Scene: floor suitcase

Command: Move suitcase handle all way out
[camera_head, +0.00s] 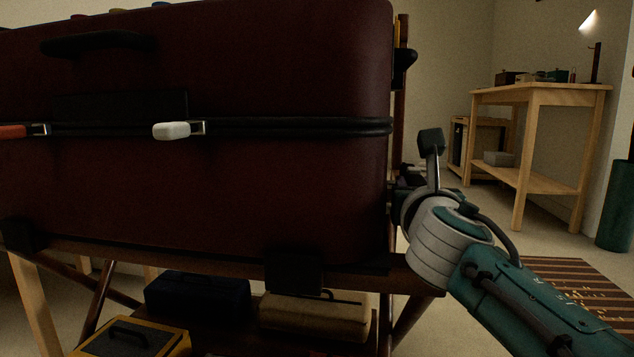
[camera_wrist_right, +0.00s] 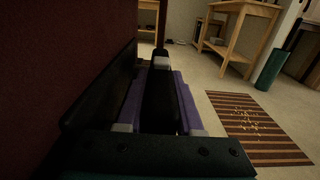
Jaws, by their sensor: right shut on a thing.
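The suitcase (camera_head: 230,190) is dark red and fills the left of the head view; its side also shows at the left of the wrist view (camera_wrist_right: 60,50). A black carry handle (camera_head: 98,42) is on its front face. My right gripper (camera_head: 403,185) is at the suitcase's right end, its fingers mostly hidden there. In the wrist view, the gripper's purple fingers (camera_wrist_right: 162,85) are shut on a black handle (camera_wrist_right: 158,110) beside the suitcase side. How far this handle is out cannot be told. My left gripper is not in view.
The suitcase rests on a wooden rack (camera_head: 415,277) with bags (camera_head: 315,315) on a lower shelf. A wooden table (camera_head: 540,94) with small items and a lamp stands at the back right. A teal bin (camera_head: 617,205) and a striped mat (camera_head: 580,290) are at right. Floor between is clear.

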